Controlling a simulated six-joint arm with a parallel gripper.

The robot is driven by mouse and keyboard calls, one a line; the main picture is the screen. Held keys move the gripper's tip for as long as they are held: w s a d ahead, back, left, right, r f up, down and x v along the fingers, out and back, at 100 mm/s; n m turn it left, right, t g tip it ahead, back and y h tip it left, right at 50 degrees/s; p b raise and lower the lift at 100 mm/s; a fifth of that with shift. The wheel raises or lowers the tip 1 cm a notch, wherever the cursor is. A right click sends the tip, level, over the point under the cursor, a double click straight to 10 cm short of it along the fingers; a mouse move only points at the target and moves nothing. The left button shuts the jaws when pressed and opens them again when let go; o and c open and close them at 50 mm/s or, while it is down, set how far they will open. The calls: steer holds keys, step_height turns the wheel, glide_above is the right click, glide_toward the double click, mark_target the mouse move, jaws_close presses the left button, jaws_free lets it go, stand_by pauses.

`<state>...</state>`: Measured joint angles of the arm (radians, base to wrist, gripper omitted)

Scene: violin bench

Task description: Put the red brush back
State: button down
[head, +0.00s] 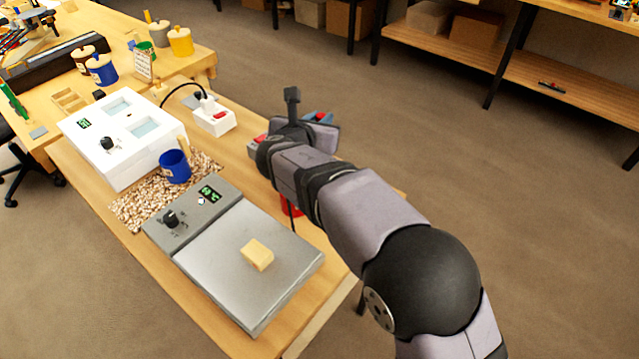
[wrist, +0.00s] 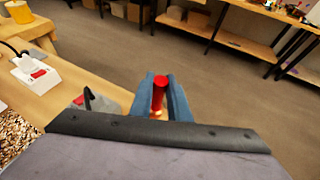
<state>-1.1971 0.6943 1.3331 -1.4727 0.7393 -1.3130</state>
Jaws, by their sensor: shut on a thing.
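My gripper (head: 320,118) is over the far right edge of the bench, mostly hidden behind my own arm in the head view. In the wrist view its blue fingers (wrist: 160,92) are shut on the red brush (wrist: 160,90), whose red end stands up between them. The brush's lower part is hidden. A red object (head: 291,209), perhaps a pot, shows partly behind my arm on the bench; its inside cannot be seen.
A grey hot plate (head: 225,285) bears a yellowish block (head: 257,254). A blue pot (head: 174,167) stands by wood chips (head: 135,206). A white unit (head: 120,150) and a corded white box with a red switch (head: 214,117) stand behind. Floor lies right.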

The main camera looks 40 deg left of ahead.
steer(key=shift+s+a+r, duration=0.1)
steer(key=shift+a+r, duration=0.05)
steer(key=shift+a, duration=0.05)
steer(key=shift+f, duration=5.05)
steer(key=shift+b, duration=0.3)
steer(key=shift+f, duration=0.2)
steer(key=c, duration=1.7)
jaws_free()
steer(key=shift+r, duration=0.1)
steer(key=shift+o, duration=0.2)
